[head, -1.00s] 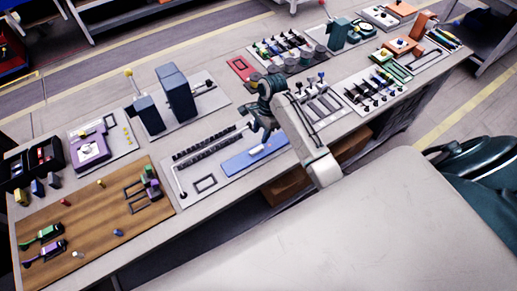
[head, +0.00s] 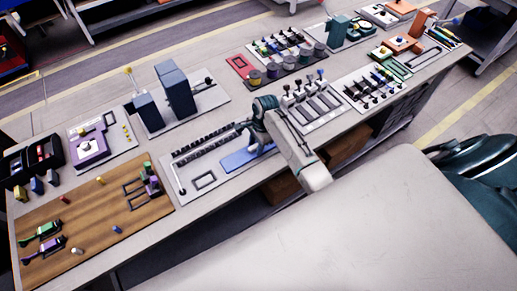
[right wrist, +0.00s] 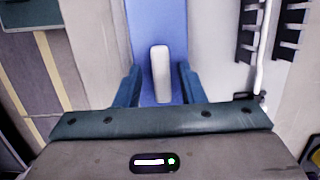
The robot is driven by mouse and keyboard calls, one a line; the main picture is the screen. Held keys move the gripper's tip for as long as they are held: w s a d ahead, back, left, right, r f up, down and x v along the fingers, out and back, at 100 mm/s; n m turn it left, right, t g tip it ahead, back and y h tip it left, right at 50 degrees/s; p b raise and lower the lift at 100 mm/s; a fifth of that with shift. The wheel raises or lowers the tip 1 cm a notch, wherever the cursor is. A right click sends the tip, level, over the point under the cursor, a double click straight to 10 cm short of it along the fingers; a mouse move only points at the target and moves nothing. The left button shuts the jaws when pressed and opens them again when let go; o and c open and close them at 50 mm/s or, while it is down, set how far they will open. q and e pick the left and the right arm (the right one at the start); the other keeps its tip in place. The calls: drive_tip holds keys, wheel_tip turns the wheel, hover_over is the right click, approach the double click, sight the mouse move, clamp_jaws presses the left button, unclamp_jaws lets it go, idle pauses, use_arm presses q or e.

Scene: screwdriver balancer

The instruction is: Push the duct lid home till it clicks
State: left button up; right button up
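The duct is two dark slotted rows (head: 205,145) on a pale panel, with a thin white cable between them; its slots also show in the right wrist view (right wrist: 289,30). A flat blue strip (head: 236,160), apparently the lid, lies beside the duct on its near side. A short white bar (right wrist: 160,72) stands on this strip (right wrist: 158,22). My right gripper (head: 249,139) is over the strip's far-right part. In the right wrist view its fingers (right wrist: 158,80) are open, one on each side of the white bar with gaps. My left gripper is out of view.
A small dark frame (head: 204,180) is on the panel near the cable's end. Grey blocks (head: 176,90) stand behind the duct. A wooden board (head: 90,222) lies at left, and a rack with several levers (head: 318,105) is to the right.

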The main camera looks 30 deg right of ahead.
sight(255, 146)
drive_tip(key=shift+s+a+f, duration=0.3)
drive_tip(key=shift+s+f, duration=0.35)
drive_tip(key=shift+f, duration=0.05)
clamp_jaws()
drive_tip(key=shift+w+r+p, duration=0.25)
drive_tip(key=shift+r+p, duration=0.1)
drive_tip(key=shift+r, duration=0.25)
drive_tip(key=shift+w+r, duration=0.4)
drive_tip(key=shift+r, duration=0.05)
drive_tip(key=shift+d+r, duration=0.2)
drive_tip(key=shift+r, duration=2.3)
